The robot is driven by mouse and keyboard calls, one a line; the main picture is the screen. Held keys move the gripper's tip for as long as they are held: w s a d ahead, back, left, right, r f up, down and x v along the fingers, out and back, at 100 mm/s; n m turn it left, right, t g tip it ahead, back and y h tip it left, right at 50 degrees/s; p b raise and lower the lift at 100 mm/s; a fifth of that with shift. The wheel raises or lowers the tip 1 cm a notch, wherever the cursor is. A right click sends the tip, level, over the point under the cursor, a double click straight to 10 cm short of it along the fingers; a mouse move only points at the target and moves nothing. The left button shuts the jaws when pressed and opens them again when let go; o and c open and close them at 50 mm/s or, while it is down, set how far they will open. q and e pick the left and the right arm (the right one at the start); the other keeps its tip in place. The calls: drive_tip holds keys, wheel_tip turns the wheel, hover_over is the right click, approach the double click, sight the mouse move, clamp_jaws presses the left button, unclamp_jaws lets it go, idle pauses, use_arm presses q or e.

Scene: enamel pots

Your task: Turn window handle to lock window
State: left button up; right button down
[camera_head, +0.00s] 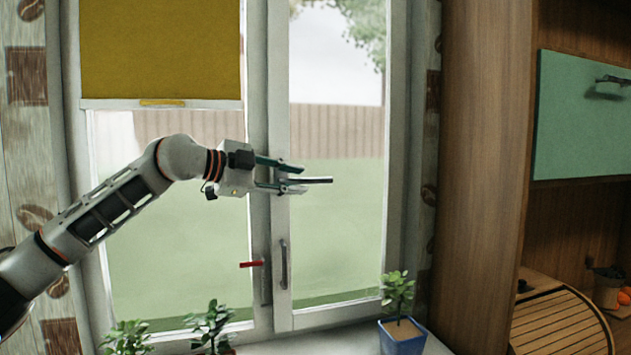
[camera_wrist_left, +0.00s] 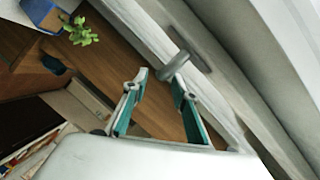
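The window handle (camera_head: 318,180) is a dark grey bar lying horizontal, pointing right, in front of the right window sash. My left gripper (camera_head: 292,177) comes in from the left at the handle, one finger above it and one below. In the left wrist view the gripper (camera_wrist_left: 158,82) is open, its teal fingers apart. The handle (camera_wrist_left: 175,67) shows there just ahead of the fingertips, nearer the right one, with a grey plate behind it on the white frame. I cannot tell whether a finger touches it. My right gripper is not in view.
A red lever (camera_head: 251,264) and a vertical grey pull (camera_head: 284,264) sit lower on the window frame. A yellow blind (camera_head: 160,50) covers the upper left pane. A plant in a blue pot (camera_head: 403,337) and other plants stand below. A wooden cabinet side (camera_head: 485,150) stands to the right.

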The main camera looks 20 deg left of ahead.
sight(303, 180)
use_arm(q)
drive_tip(key=shift+p+x, duration=0.5)
drive_tip(key=shift+x, duration=2.1)
drive_tip(key=shift+d, duration=0.1)
clamp_jaws()
